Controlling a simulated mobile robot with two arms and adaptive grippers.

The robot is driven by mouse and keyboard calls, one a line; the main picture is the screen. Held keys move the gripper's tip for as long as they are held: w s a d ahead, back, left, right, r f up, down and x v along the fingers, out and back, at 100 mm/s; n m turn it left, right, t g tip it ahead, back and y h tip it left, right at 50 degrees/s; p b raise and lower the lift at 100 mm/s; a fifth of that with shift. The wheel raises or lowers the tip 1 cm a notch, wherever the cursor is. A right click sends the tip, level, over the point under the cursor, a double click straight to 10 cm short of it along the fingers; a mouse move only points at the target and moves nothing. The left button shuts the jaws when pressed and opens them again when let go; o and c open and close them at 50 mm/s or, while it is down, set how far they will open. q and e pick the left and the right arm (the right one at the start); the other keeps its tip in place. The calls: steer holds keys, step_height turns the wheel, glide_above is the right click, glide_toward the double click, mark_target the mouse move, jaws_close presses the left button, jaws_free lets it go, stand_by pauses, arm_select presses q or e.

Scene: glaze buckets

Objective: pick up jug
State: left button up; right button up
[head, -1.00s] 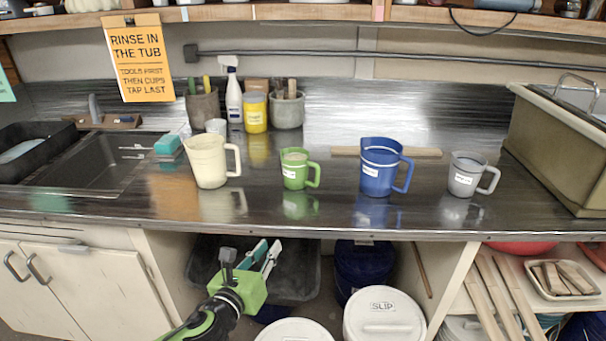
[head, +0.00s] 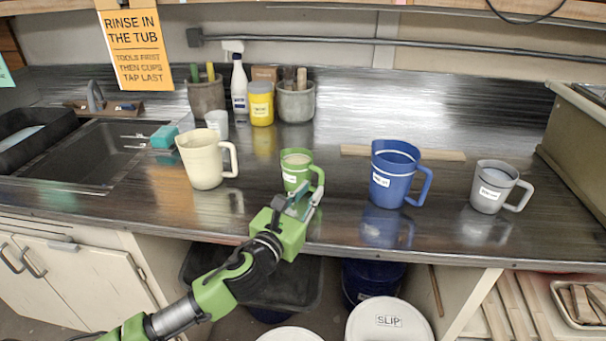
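Several jugs stand upright in a row on the dark counter (head: 270,222): a cream jug (head: 200,162), a green jug (head: 293,172), a blue jug (head: 392,180) and a grey jug (head: 490,192). Each has its handle on the right and, apart from the cream one, a white label. My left gripper (head: 307,193) is in front of the green jug, near its handle. Its two fingers point up and away, apart, with nothing visibly held between them. They hide the jug's lower right part; I cannot tell whether they touch it. My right gripper is not in view.
A spray bottle (head: 239,85), a yellow container (head: 261,105), tool pots and a small cup (head: 217,124) stand behind the jugs. A sink (head: 85,160) lies left, a large bin (head: 580,140) right. A wooden strip (head: 445,155) lies behind the blue jug.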

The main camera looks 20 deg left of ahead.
mark_target(320, 181)
arm_select(q)
steer(key=w, duration=0.3)
steer(key=shift+w+d, duration=0.1)
steer(key=w, duration=0.2)
steer(key=shift+w+d+f+p, duration=0.1)
steer(key=shift+w+f+p, duration=0.1)
steer(key=shift+w+p, duration=0.1)
steer(key=shift+w+f, duration=0.1)
steer(key=shift+w, duration=0.4)
jaws_close()
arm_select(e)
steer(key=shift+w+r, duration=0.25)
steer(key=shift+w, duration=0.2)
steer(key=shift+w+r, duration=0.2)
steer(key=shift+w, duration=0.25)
